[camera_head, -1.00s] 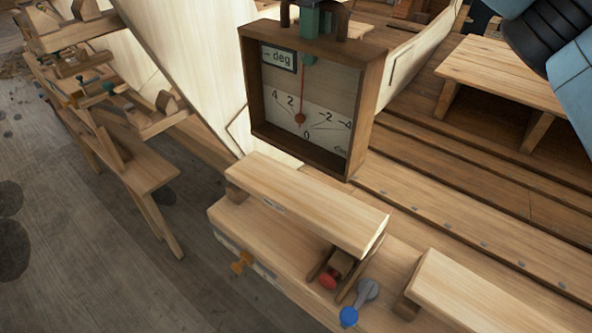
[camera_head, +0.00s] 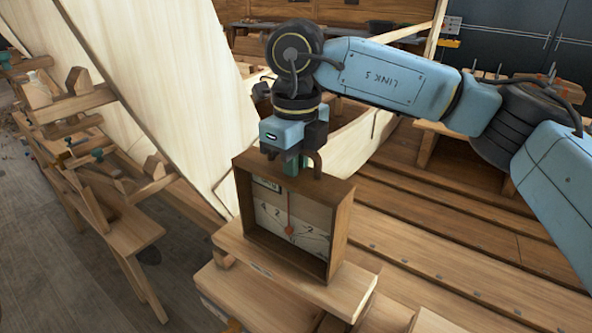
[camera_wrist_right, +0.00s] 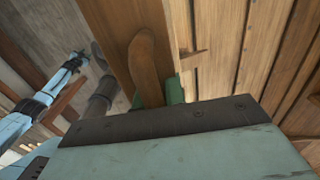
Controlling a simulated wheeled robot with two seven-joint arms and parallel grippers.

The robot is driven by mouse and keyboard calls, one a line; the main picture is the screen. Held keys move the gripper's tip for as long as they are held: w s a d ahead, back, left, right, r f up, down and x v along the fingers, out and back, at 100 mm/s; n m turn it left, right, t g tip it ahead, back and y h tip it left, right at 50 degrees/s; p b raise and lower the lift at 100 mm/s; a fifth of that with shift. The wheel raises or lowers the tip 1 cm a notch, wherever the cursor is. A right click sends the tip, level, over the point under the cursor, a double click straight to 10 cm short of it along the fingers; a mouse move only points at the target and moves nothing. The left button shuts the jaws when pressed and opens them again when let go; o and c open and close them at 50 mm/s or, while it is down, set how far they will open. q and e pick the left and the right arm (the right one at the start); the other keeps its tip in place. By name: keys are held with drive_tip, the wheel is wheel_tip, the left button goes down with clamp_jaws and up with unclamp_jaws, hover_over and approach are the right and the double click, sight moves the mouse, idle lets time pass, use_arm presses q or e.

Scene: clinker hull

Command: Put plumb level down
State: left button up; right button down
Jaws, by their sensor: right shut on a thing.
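The plumb level is an open-fronted wooden box (camera_head: 340,222) with a pale dial, numbers and a red needle. It is upright, with its base at the top of a light wooden block (camera_head: 230,240); I cannot tell whether its full weight rests there. In the right wrist view the brown handle piece (camera_wrist_right: 142,62) and a bit of green show beside the gripper body; the fingertips are mostly hidden.
The pale hull planking (camera_head: 150,80) rises behind and left of the level. A wooden trestle with clamps (camera_head: 100,190) stands at left. Plank decking (camera_head: 450,235) spreads to the right, with a low bench (camera_head: 440,130) behind my right arm. Dark cabinets (camera_head: 520,45) stand at back right.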

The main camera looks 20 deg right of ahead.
drive_tip(key=shift+f+b, duration=0.35)
drive_tip(key=shift+b, duration=0.05)
drive_tip(key=c, duration=1.5)
unclamp_jaws()
drive_tip(key=shift+o, duration=0.2)
drive_tip(key=shift+r+p, duration=0.5)
drive_tip(key=shift+p, duration=0.05)
wheel_tip(320, 180, up, 12)
drive_tip(key=shift+f+b, duration=0.1)
drive_tip(key=shift+b, duration=0.45)
